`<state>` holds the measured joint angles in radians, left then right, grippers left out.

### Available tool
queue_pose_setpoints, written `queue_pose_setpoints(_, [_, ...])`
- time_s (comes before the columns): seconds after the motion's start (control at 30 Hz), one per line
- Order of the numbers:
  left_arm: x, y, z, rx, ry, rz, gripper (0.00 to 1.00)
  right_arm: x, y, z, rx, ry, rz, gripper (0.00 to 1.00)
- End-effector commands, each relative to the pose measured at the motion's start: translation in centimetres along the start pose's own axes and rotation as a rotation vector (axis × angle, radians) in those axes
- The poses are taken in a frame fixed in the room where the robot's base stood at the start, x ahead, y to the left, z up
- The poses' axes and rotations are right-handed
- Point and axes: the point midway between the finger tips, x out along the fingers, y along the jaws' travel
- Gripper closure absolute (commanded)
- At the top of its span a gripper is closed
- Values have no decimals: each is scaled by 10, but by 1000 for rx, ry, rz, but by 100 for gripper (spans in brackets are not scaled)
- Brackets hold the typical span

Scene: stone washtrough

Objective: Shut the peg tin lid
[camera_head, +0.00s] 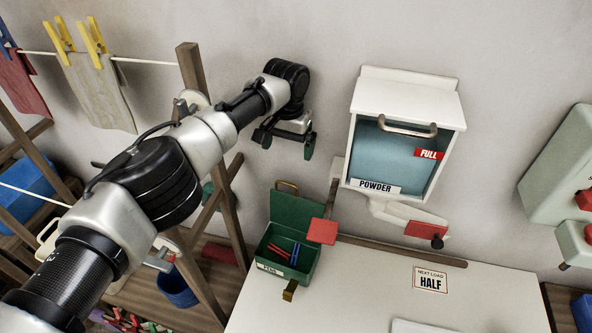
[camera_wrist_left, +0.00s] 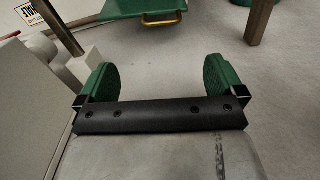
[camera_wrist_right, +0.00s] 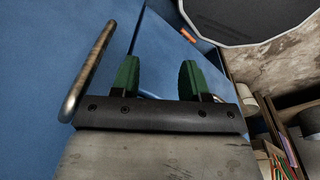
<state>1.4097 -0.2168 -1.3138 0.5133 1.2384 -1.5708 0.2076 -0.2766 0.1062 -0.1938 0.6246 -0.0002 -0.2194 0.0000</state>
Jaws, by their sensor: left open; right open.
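The green peg tin (camera_head: 304,277) stands on the white worktop with its lid (camera_head: 297,214) raised at the back. The lid has a brass handle (camera_head: 288,186) on its upper edge. Red and blue pegs (camera_head: 285,250) lie inside. My left gripper (camera_head: 286,143) is open and empty, above the raised lid and apart from it. In the left wrist view the lid (camera_wrist_left: 118,14) and its brass handle (camera_wrist_left: 163,20) show at the top, beyond the open fingers. My right gripper (camera_wrist_right: 160,80) shows only in the right wrist view, open and empty in front of a blue surface.
A white powder box (camera_head: 410,103) hangs on the wall right of the tin. A red paddle (camera_head: 322,231) stands close at the tin's right side. A wooden post (camera_head: 193,80) and clothes line are at left. The worktop (camera_head: 370,285) right of the tin is mostly clear.

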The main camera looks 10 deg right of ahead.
Motion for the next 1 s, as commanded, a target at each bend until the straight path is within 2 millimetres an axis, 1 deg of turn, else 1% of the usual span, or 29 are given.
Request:
queue_pose_setpoints(0.03, [10, 0, 0, -1, -3, 0, 3, 7, -5, 4, 1, -4, -6, 55])
queue_pose_setpoints(0.2, [36, 0, 1, -1, -2, 0, 3, 29, -32, 25, 6, -30, -39, 55])
queue_pose_setpoints(0.3, [53, 0, 1, 0, -3, -1, 3, 44, -41, 31, 5, -37, -50, 55])
queue_pose_setpoints(0.37, [63, 0, 1, 0, -3, -1, 3, 53, -42, 31, 4, -36, -49, 55])
queue_pose_setpoints(0.5, [84, 0, 1, 0, -3, -1, 3, 71, -35, 28, 2, -29, -40, 55])
queue_pose_setpoints(0.63, [97, 0, 1, 0, -3, 0, 3, 84, -27, 25, 3, -22, -29, 55])
queue_pose_setpoints(0.8, [106, 0, 1, 0, -4, 1, 3, 91, -24, 25, 5, -21, -25, 55])
queue_pose_setpoints(1.0, [107, 0, 1, 0, -4, 1, 3, 91, -24, 25, 5, -21, -25, 55])
